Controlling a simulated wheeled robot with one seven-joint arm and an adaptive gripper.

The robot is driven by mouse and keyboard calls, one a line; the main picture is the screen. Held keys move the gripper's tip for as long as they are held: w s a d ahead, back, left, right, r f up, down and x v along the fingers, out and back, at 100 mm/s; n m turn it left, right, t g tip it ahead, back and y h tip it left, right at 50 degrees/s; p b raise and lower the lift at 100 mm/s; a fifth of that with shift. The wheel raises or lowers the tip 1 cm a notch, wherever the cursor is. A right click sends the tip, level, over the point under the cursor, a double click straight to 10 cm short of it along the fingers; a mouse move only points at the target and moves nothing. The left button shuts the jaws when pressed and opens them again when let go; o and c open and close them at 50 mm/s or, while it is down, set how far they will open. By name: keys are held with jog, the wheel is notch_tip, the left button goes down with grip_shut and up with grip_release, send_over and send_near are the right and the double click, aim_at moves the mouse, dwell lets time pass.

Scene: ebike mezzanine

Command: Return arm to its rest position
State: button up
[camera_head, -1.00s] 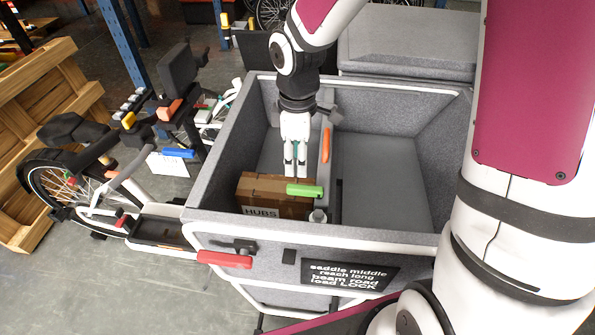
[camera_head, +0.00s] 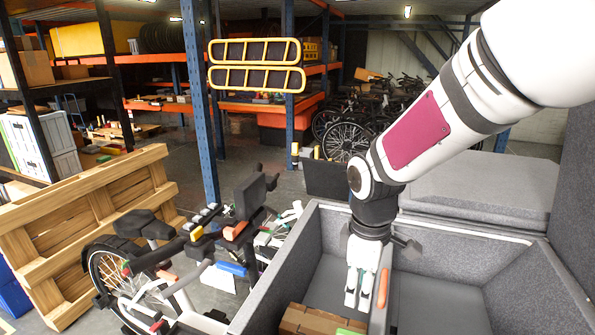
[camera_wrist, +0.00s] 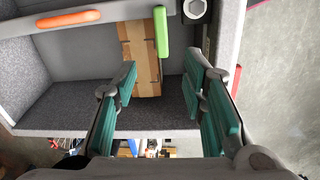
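My gripper (camera_head: 357,303) hangs fingers down inside the grey cargo box (camera_head: 487,263), above a cardboard box. In the wrist view my gripper (camera_wrist: 162,82) is open, with its green finger pads apart and nothing between them. The cardboard box (camera_wrist: 138,45) shows beyond the fingertips. In the head view only the top of the cardboard box (camera_head: 308,321) shows at the bottom edge. My arm reaches in from the upper right, bent at the elbow.
An orange handle-like piece (camera_head: 383,288) sits on the divider beside my gripper. A green piece (camera_wrist: 161,31) lies at the cardboard box. Left are a bike (camera_head: 150,270) and wooden pallet (camera_head: 90,230). A blue rack post (camera_head: 203,110) stands behind. Room above the cargo box looks clear.

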jog(key=s+d+r+m+t, duration=0.2)
jog(key=s+r+m, duration=0.4)
jog(key=s+r, duration=0.1)
jog(key=s+d+r+m+t, duration=0.2)
jog(key=s+d+r+m, duration=0.1)
jog(key=s+r+m, duration=0.3)
jog(key=s+r, duration=0.2)
jog(key=s, duration=0.2)
jog(key=shift+r+t, duration=0.15)
jog(key=shift+t, duration=0.25)
